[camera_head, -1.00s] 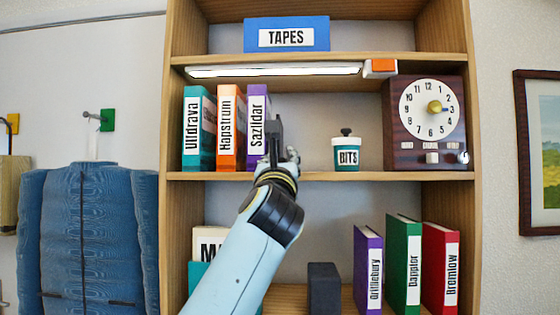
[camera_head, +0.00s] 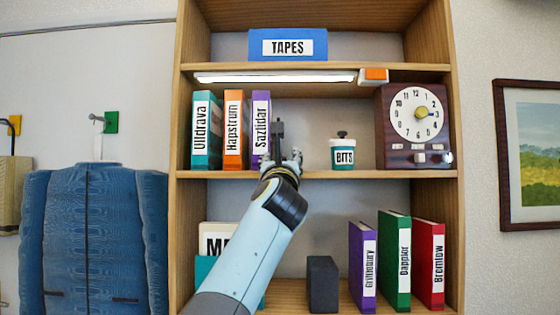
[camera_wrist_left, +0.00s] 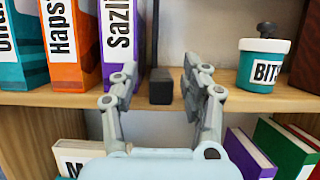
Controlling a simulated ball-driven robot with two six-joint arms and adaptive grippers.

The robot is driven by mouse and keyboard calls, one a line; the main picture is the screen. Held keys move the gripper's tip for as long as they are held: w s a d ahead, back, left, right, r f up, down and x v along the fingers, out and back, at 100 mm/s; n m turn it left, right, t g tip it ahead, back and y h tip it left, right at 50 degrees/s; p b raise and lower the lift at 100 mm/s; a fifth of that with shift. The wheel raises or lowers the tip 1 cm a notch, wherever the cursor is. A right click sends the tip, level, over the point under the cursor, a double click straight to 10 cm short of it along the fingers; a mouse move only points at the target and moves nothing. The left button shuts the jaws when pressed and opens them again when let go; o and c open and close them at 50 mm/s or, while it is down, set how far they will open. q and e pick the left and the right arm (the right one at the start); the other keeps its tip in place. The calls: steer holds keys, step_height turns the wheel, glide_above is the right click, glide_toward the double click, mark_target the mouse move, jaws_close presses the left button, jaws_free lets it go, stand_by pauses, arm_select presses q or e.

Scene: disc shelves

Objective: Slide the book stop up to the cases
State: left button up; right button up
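The book stop (camera_head: 279,135) is a dark upright plate on the middle shelf, just right of the purple Sazlidar case (camera_head: 261,125). The wrist view shows its blocky dark foot (camera_wrist_left: 160,88) between my fingers, with space on both sides. The orange Hapstrum (camera_head: 234,130) and teal Uldrava (camera_head: 206,130) cases stand upright to the left. My left gripper (camera_wrist_left: 162,88) is open in front of the stop, and in the head view (camera_head: 283,163) it hides the stop's lower part. My right gripper is out of view.
A teal BITS jar (camera_head: 343,154) and a brown dial clock (camera_head: 413,125) stand to the right on the same shelf (camera_head: 370,174). A lamp bar (camera_head: 275,78) hangs above. Below are a dark block (camera_head: 323,284) and several cases (camera_head: 395,262). Bare shelf lies between stop and jar.

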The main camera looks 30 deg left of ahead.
arm_select(q)
steer(key=shift+s+d+f, duration=0.1)
steer(key=shift+s+d, duration=0.05)
steer(key=v, duration=0.7)
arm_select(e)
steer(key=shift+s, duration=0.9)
